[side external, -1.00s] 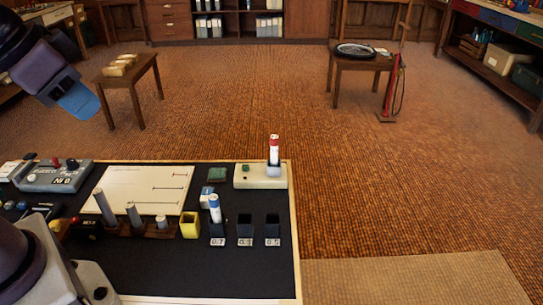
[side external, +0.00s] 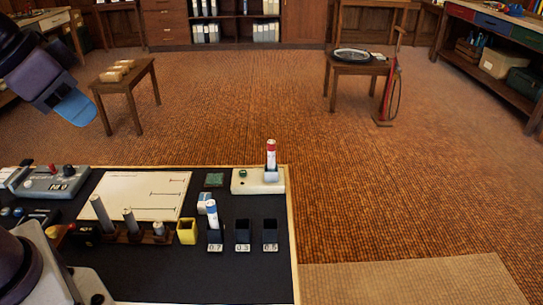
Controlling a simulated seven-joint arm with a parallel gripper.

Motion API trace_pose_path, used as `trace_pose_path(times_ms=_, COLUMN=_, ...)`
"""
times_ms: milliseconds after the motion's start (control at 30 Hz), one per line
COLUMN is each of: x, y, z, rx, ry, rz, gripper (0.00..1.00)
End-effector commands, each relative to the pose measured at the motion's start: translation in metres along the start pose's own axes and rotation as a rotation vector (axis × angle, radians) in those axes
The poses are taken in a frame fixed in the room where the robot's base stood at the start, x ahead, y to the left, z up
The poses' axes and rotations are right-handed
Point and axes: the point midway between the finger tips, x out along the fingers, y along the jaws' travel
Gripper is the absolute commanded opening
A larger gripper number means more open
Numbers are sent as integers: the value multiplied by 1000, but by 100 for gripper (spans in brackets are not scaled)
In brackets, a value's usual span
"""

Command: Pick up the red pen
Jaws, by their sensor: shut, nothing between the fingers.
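The red pen (side external: 271,152), with a red upper part above a white band, stands upright in the right end of a cream holder block (side external: 250,184) at the board's far right corner. Its lower end is hidden in the holder. My gripper (side external: 76,108), with blue fingers, is at the upper left, high above and well apart from the pen. It is shut and empty.
A blue-and-white pen (side external: 211,213) stands in the slot labelled 0.7, beside two empty dark slots (side external: 243,230). A yellow cup (side external: 187,232), a wooden rack of grey cylinders (side external: 130,222) and a white sheet (side external: 150,188) share the dark board. Bare board lies in front.

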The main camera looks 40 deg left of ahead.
Motion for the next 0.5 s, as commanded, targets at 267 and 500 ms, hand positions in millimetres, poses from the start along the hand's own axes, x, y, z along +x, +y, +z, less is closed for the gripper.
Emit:
trace_pose_path(times_ms=267, x=0, y=0, z=0, rx=0, ry=0, rz=0, gripper=52)
trace_pose_path(times_ms=500, x=2, y=0, z=0, rx=0, ry=-8, rz=0, gripper=52)
